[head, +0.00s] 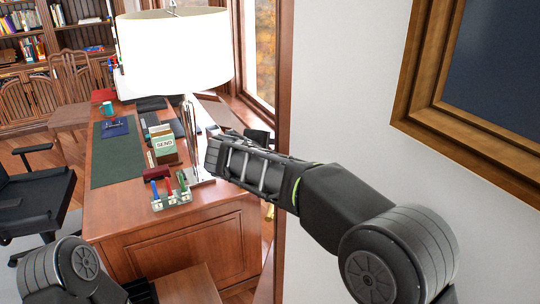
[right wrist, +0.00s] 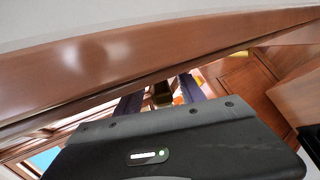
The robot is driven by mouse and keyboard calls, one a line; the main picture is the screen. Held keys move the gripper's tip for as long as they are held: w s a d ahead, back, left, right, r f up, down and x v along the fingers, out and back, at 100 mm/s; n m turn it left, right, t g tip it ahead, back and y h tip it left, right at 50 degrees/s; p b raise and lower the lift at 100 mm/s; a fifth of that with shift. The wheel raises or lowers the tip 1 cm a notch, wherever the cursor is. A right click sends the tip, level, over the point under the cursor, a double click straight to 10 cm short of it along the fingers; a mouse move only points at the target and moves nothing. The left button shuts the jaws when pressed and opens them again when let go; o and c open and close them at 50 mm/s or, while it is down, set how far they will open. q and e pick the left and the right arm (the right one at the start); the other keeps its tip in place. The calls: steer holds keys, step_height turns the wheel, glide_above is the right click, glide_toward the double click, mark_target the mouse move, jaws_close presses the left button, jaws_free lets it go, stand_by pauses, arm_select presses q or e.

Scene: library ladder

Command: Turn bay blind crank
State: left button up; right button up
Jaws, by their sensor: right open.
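My right arm crosses the head view from the lower right, its wrist end over the desk's right side by the window; its fingers cannot be made out there. In the right wrist view the two fingers of my right gripper (right wrist: 161,92) stand apart, partly covered by the gripper body. A small dark piece shows between or beyond them, with yellow bits to the right; I cannot tell whether it is the crank. The bay blind crank is not clearly seen in either view. Of my left arm only a rounded dark link shows at the lower left; its gripper is not seen.
A wooden desk (head: 185,215) holds a white-shaded lamp (head: 173,50), a SEND card box (head: 164,145) and a pen stand (head: 171,200). A bay window (head: 261,50) is behind. A white wall (head: 345,95) and framed panel (head: 430,115) bound the right. An office chair (head: 40,200) stands left.

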steer(key=b+v, duration=0.2)
steer(key=v, duration=0.5)
steer(key=shift+s, duration=0.2)
steer(key=shift+a+r, duration=0.1)
